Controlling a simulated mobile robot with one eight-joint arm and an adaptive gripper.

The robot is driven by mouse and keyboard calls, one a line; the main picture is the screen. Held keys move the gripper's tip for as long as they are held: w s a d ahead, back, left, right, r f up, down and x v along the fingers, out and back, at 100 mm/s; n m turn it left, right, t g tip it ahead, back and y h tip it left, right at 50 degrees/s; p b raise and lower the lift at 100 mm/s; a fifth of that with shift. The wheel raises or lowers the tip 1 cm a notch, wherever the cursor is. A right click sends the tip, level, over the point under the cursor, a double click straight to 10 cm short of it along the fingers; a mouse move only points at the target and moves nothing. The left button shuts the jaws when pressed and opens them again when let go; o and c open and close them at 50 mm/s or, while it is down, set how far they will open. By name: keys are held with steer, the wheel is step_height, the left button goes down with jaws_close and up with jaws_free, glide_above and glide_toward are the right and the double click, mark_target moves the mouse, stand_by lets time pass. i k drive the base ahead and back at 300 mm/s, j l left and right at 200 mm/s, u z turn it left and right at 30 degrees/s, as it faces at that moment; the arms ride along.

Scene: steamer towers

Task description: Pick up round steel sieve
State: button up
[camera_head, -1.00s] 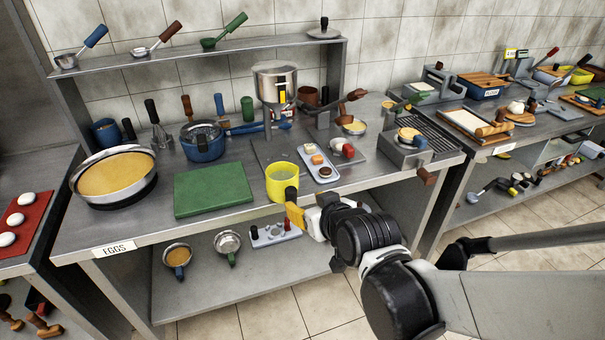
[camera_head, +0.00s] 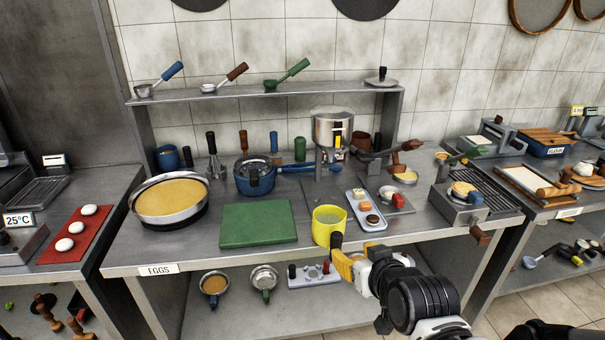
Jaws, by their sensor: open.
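A wide round steel-rimmed piece with a tan, flat inside (camera_head: 171,200) sits at the left of the steel table, tilted on a dark base. It looks most like the round steel sieve, but I cannot tell whether the tan is mesh or contents. Round frames with dark mesh (camera_head: 540,14) hang on the wall at the upper right. My gripper (camera_head: 341,262) is open, with yellow fingers, at the table's front edge. It is far to the right of the steel-rimmed piece, beside a yellow cup (camera_head: 328,225); whether it touches the cup's dark handle is unclear.
A green board (camera_head: 258,224) lies between the steel-rimmed piece and the yellow cup. A blue pot (camera_head: 255,181) stands behind the board, and a steel hopper (camera_head: 333,130) behind the cup. A red mat (camera_head: 75,235) with white balls lies on the left counter.

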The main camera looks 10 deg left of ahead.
mark_target(255, 175)
steer(key=i+j+u, duration=0.25)
steer(key=i+j, duration=0.4)
steer(key=i+j+u, duration=0.3)
steer(key=i+j, duration=0.25)
steer(key=i, duration=0.2)
